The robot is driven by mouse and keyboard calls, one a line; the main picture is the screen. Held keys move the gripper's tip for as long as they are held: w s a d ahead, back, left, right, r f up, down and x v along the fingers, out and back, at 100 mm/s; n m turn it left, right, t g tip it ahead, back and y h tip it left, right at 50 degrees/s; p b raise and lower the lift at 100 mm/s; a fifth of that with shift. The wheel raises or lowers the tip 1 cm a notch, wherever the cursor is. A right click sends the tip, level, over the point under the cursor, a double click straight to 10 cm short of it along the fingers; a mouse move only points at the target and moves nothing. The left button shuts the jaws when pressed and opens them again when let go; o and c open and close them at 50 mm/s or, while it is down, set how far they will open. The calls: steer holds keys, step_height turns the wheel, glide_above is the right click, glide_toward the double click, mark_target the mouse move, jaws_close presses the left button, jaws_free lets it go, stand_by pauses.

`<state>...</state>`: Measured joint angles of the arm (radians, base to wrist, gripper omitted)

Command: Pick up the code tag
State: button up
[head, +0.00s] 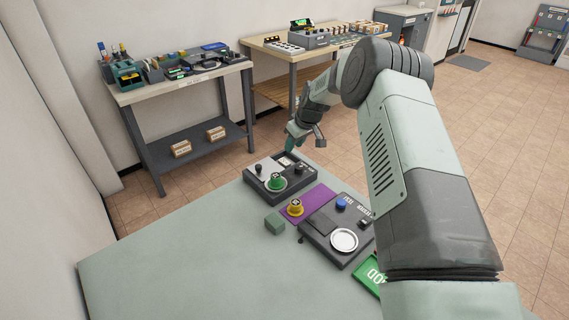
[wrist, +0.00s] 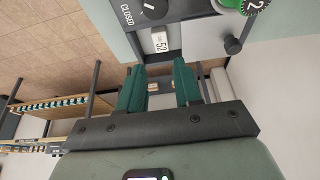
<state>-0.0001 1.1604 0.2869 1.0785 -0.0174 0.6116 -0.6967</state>
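The code tag (wrist: 160,42) is a small white tag marked with what looks like "52". The tag lies just beyond the fingertips, roughly in line with the gap. In the head view my gripper (head: 302,138) hangs above the far side of the same box (head: 268,187), and the tag is too small there to tell for sure.
The table's (head: 180,265) left part is clear. Benches stand behind.

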glide_above(286, 163)
steer(key=s+d, duration=0.2)
steer(key=f, duration=0.4)
steer(key=shift+w+a+f, duration=0.15)
steer(key=shift+w, duration=0.1)
steer(key=shift+x, duration=2.65)
steer(key=shift+s+f, duration=0.1)
steer(key=shift+s, duration=0.05)
